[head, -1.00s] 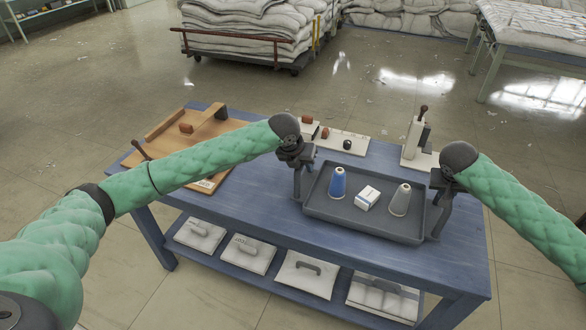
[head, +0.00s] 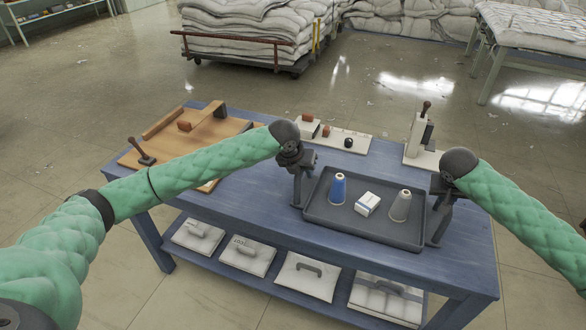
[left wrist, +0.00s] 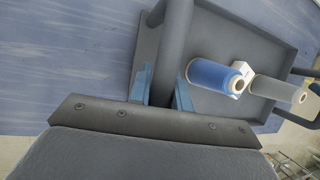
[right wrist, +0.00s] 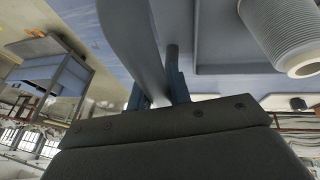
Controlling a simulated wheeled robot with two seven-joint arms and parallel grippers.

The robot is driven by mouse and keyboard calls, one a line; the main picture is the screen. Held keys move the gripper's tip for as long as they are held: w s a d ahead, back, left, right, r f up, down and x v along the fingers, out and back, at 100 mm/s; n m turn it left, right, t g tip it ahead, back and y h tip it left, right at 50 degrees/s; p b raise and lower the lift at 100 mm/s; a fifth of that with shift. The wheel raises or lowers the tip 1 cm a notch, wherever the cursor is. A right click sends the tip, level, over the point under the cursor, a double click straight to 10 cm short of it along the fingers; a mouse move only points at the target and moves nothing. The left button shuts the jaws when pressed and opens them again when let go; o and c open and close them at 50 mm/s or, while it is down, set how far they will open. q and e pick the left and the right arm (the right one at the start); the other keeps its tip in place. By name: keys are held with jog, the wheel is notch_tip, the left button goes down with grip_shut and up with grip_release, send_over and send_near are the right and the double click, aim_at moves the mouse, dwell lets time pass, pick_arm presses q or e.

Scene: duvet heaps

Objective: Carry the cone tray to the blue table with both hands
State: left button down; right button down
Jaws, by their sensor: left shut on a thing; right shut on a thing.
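The dark grey cone tray (head: 345,228) is over the right part of the blue table (head: 250,215). I cannot tell whether it touches the tabletop. It looks about level. A blue cone (head: 338,189), a small white box (head: 367,204) and a grey cone (head: 400,206) stand in it. My left gripper (head: 298,192) is shut on the tray's left handle, which shows in the left wrist view (left wrist: 172,40). My right gripper (head: 437,225) is shut on the handle at the tray's right end; the right wrist view shows its fingers (right wrist: 158,92) around a grey bar.
A wooden board (head: 165,150) lies at the table's left. A pale block set (head: 345,141) and an upright holder (head: 417,138) stand along the back edge. Folded packs (head: 305,275) lie on the lower shelf. A duvet cart (head: 250,40) stands beyond open floor.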

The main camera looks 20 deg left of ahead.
pick_arm(q)
jog(key=shift+f, duration=0.25)
pick_arm(e)
jog(key=shift+f, duration=0.25)
pick_arm(q)
jog(key=c, duration=1.3)
grip_release()
pick_arm(e)
jog(key=c, duration=1.3)
grip_release()
pick_arm(q)
jog(key=shift+r, duration=0.15)
pick_arm(e)
jog(key=shift+s+a+r, duration=0.15)
jog(key=shift+s+r, duration=0.05)
jog(key=shift+r, duration=0.3)
pick_arm(q)
jog(key=v, duration=1.1)
jog(key=shift+s+r, duration=0.25)
jog(key=shift+r, duration=0.05)
pick_arm(e)
jog(key=v, duration=1.1)
pick_arm(q)
jog(key=shift+a, duration=0.15)
pick_arm(e)
jog(key=shift+s+f, duration=0.1)
